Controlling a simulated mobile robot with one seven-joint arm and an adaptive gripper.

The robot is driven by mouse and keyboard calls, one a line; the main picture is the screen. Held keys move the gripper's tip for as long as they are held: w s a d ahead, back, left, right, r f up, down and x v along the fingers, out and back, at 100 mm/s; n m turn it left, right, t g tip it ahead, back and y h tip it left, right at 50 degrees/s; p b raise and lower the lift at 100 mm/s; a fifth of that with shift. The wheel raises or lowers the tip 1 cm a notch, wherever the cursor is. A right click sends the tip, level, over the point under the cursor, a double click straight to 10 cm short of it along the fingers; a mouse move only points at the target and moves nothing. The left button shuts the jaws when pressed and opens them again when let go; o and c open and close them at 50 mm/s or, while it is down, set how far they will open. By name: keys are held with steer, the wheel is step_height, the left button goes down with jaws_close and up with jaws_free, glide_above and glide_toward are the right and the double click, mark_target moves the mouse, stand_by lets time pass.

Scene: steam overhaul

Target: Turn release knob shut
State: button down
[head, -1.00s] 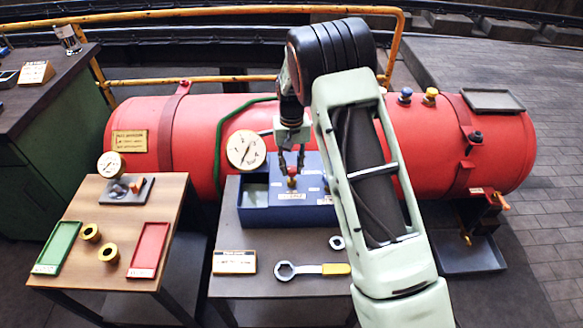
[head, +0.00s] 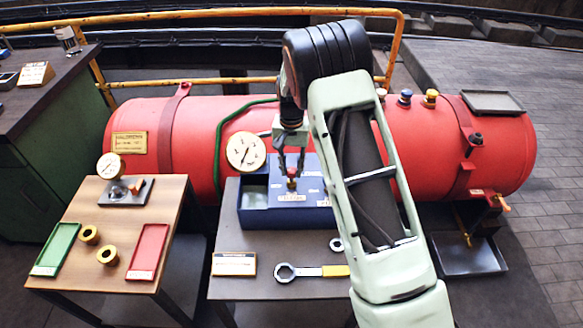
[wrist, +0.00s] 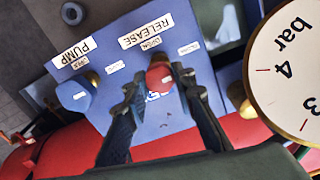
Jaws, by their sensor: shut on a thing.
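The release knob is a small red knob (wrist: 159,76) on the blue box (head: 262,217), beside the RELEASE label (wrist: 146,30) in the wrist view. In the head view the knob (head: 292,184) shows just under my fingertips. My gripper (wrist: 160,92) points down from above and is shut on the red knob, with one finger on each side of it. My gripper (head: 291,172) also shows in the head view, in front of the red tank. Part of the knob is hidden by the fingers, and its exact turn angle is hard to tell.
A round pressure gauge (head: 246,152) stands close to my gripper, and it looms large in the wrist view (wrist: 295,72). A blue pump knob (wrist: 75,95) sits on the box by the PUMP label. A wrench (head: 312,271) lies in front. The red tank (head: 430,140) is behind.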

mark_target(292, 169)
steer(key=c, duration=1.6)
jaws_free()
step_height(292, 169, up, 12)
steer(key=shift+r, duration=0.1)
